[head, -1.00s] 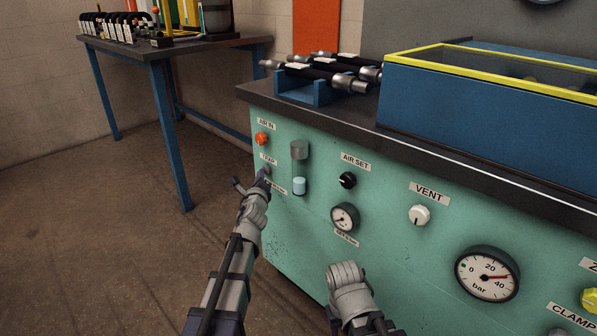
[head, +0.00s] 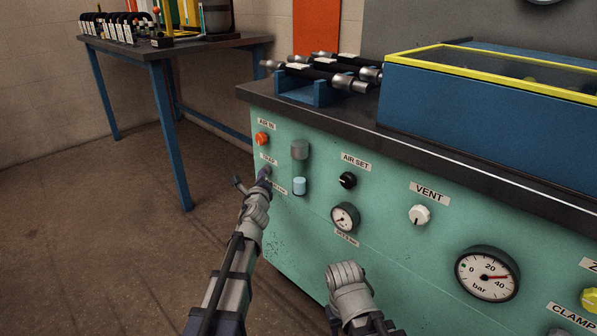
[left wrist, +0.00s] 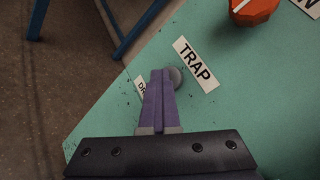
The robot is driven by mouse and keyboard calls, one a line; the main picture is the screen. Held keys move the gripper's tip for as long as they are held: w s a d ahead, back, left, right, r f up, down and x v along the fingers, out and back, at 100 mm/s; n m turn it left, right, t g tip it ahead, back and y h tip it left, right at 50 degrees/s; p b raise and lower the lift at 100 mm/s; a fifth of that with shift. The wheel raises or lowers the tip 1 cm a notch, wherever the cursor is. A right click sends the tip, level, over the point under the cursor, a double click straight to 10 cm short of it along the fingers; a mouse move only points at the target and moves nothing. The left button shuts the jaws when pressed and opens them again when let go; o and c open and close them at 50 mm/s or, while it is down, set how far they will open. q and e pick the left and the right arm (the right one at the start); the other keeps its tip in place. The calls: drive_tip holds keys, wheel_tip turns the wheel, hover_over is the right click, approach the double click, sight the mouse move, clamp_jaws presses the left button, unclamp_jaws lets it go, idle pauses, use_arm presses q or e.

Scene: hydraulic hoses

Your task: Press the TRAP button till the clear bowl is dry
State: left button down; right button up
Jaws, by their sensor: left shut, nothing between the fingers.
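The grey round TRAP button (left wrist: 175,77) sits beside its white TRAP label (left wrist: 196,64) in the left wrist view. My left gripper (left wrist: 160,75) is shut and empty, its purple fingertips at the button's left edge and overlapping it. I cannot tell whether the button is pushed in. In the head view my left gripper (head: 264,175) reaches the panel just below the TRAP label and hides the button. The clear bowl (head: 299,187) hangs under a grey filter body (head: 299,150) and shows pale blue liquid.
An orange AIR IN knob (head: 262,138) is above the TRAP label. The black AIR SET knob (head: 347,180), a small gauge (head: 344,217) and the white VENT knob (head: 419,215) are to the right. Open floor lies left of the green panel (head: 390,265).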

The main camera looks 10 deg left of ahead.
use_arm(q)
drive_tip(key=shift+w+d, duration=0.25)
drive_tip(key=shift+d, duration=0.15)
drive_tip(key=s+a, duration=0.4)
drive_tip(key=s, duration=0.1)
idle(0.6)
drive_tip(key=shift+s, duration=0.1)
